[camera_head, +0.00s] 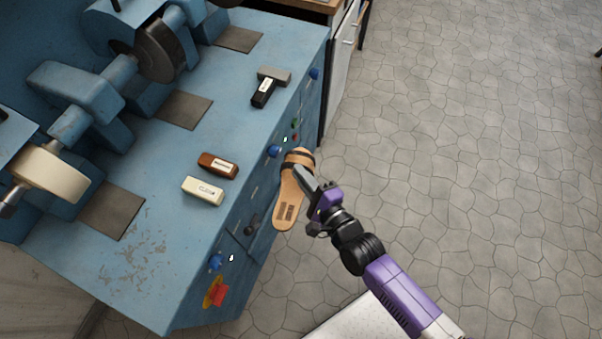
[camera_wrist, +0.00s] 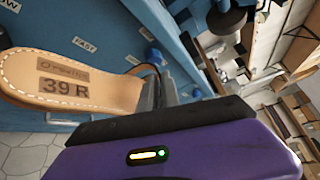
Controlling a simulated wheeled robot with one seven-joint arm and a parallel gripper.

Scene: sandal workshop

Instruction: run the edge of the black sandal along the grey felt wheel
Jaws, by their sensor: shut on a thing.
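The sandal (camera_head: 288,207) has a tan footbed with pale stitching along its rim and black straps near its upper end. In the wrist view the sandal (camera_wrist: 105,88) shows "39 R" on its footbed. My gripper (camera_head: 308,186) is shut on one side of the sandal, holding it in the air beside the front of the blue machine; in the wrist view the fingers (camera_wrist: 158,92) meet its edge. A dark grey wheel (camera_head: 161,50) sits on the machine's shaft at upper left, well apart from the sandal. A cream wheel (camera_head: 48,173) sits nearer on the same shaft.
The blue bench top (camera_head: 150,225) bears a cream block (camera_head: 202,191), a brown block (camera_head: 217,165), a black block (camera_head: 263,93) and a grey block (camera_head: 274,75). Blue knobs (camera_head: 274,151) stick out from its front. The tiled floor (camera_head: 460,150) at right is clear.

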